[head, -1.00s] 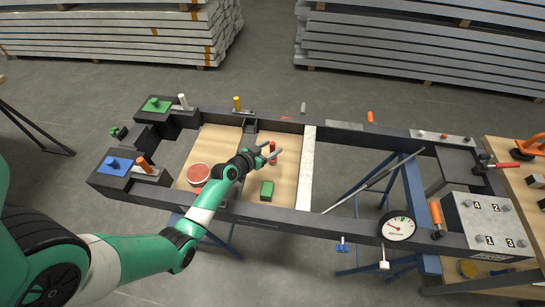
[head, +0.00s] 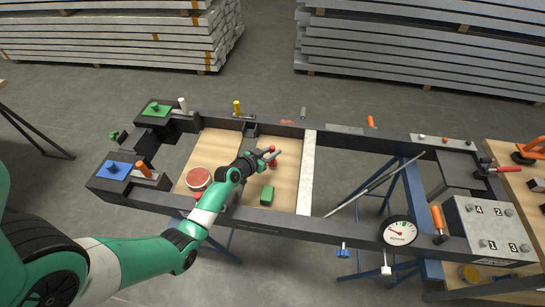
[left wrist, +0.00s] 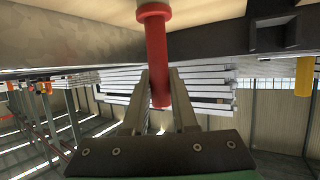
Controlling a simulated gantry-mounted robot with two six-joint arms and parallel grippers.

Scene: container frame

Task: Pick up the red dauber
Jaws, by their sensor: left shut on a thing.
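The red dauber (left wrist: 157,55) is a slim red rod with a wider collar at one end. My left gripper (left wrist: 158,100) is shut on it, one finger on each side of the rod in the left wrist view. There the collar end lies against the wooden board at the top of the picture; I cannot tell whether it still touches the board. In the head view my left gripper (head: 271,156) is over the wooden board, and the top of the red dauber (head: 272,149) shows at the fingers. My right gripper is not in view.
A gauge (head: 400,231) sits at the right front.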

